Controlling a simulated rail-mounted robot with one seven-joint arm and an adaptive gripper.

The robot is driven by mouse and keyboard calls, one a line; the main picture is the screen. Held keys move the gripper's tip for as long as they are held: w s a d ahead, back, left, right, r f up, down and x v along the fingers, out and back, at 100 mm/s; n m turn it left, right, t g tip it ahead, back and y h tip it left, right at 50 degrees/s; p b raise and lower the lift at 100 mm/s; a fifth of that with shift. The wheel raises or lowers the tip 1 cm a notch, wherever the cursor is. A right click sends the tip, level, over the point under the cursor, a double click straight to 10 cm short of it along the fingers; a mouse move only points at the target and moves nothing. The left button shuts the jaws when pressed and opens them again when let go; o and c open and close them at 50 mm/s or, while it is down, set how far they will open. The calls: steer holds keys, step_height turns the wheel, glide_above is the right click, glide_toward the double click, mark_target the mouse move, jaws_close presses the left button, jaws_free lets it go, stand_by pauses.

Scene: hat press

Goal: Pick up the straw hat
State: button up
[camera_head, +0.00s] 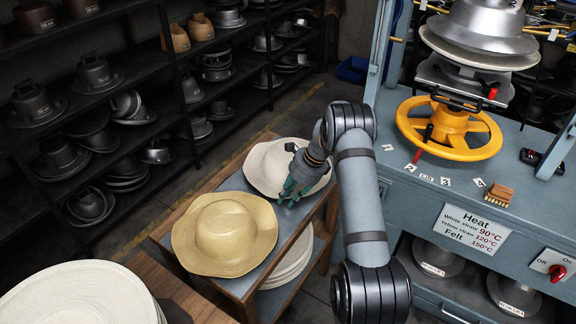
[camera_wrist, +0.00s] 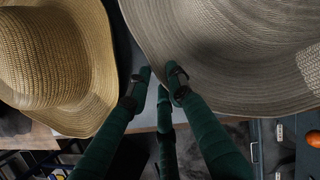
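A yellow straw hat (camera_head: 226,234) lies crown up on the near part of a small cart's top. A whitish hat (camera_head: 272,166) lies behind it, its right side partly hidden by my arm. My gripper (camera_head: 295,186) is at the lower right edge of the whitish hat's brim. In the wrist view the whitish hat (camera_wrist: 235,45) fills the upper right and the yellow hat (camera_wrist: 55,60) the upper left. The dark green fingertips (camera_wrist: 161,80) are close together at the whitish brim's edge. Whether they grip it is unclear.
The cart (camera_head: 226,284) has more pale hats (camera_head: 290,262) on its lower shelf. A blue-grey press with a yellow handwheel (camera_head: 450,128) stands to the right. Shelves of dark hat forms (camera_head: 95,72) line the left. A large pale hat (camera_head: 80,298) is at the near left.

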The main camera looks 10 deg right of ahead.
steer(key=shift+a, duration=0.1)
jaws_close()
steer(key=shift+w+r, duration=0.1)
stand_by(0.6)
